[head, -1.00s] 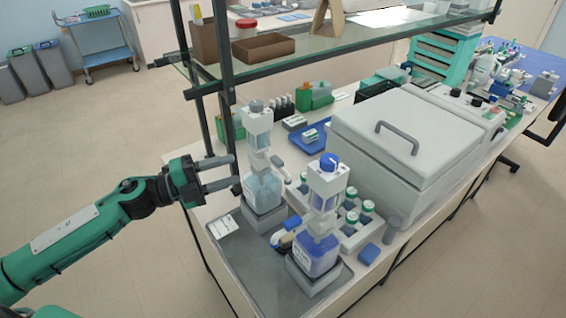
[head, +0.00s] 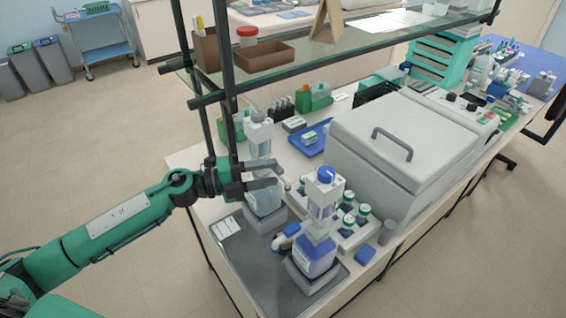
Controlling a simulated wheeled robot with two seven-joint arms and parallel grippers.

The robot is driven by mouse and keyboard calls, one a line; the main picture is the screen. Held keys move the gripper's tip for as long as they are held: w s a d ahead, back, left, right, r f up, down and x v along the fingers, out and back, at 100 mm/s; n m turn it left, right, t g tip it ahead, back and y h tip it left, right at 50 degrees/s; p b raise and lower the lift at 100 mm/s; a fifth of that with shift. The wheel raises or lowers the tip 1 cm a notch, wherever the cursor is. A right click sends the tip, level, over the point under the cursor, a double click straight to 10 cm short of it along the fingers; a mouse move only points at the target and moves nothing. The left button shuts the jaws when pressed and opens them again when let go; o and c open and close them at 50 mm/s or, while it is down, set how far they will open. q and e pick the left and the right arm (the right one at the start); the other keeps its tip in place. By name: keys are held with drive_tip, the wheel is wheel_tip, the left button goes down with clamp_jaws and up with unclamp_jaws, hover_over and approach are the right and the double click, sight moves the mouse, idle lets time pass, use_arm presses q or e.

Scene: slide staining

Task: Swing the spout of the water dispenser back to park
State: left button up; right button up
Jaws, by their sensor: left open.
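Two bottle-top dispensers stand at the near left end of the bench. The rear dispenser (head: 262,137) has a grey cap and a pale bottle, and the front dispenser (head: 322,205) has a blue cap and a blue-labelled bottle. I cannot read which one holds water. My left gripper (head: 279,174) is open at the rear dispenser, its two fingers pointing right, one above the other, across the upper bottle. They cover part of its neck and most of its spout, so I cannot tell whether they touch it. My right gripper is not in view.
A grey tray (head: 252,262) lies under the dispensers, with a white card (head: 226,227) on it. A rack of capped bottles (head: 347,232) and a large lidded machine (head: 400,135) stand to the right. A glass shelf (head: 330,62) on dark posts overhangs the back.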

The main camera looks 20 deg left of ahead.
sight(283, 171)
use_arm(q)
drive_tip(key=shift+p+x, duration=0.7)
drive_tip(key=shift+x, duration=1.45)
clamp_jaws()
